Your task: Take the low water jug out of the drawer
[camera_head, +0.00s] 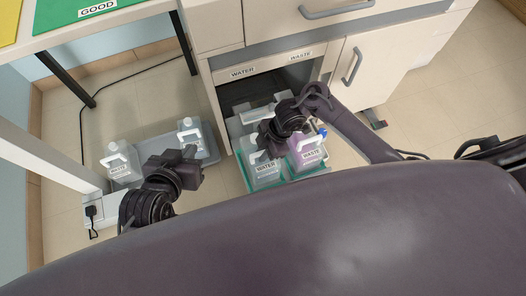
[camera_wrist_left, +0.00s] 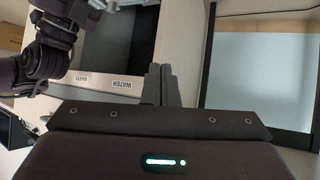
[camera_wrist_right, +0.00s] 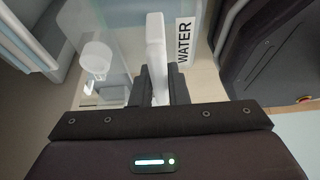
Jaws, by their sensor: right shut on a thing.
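The low water jug (camera_head: 266,172) is translucent with a white handle and a WATER label, at the left of the open low drawer (camera_head: 242,176). My right gripper (camera_head: 262,145) is above it, shut on its white handle (camera_wrist_right: 155,55). The WATER label (camera_wrist_right: 185,42) shows beside the fingers in the right wrist view. I cannot tell whether the jug is lifted off the drawer's green bottom. My left gripper (camera_head: 189,153) is left of the drawer, with its fingers (camera_wrist_left: 161,85) together and nothing between them.
A pink waste jug (camera_head: 306,148) stands close on the right of the water jug. A grey tray (camera_head: 208,146) on the floor to the left bears two white-handled jugs (camera_head: 120,168) (camera_head: 188,136). The cabinet (camera_head: 225,85) rises behind the drawer.

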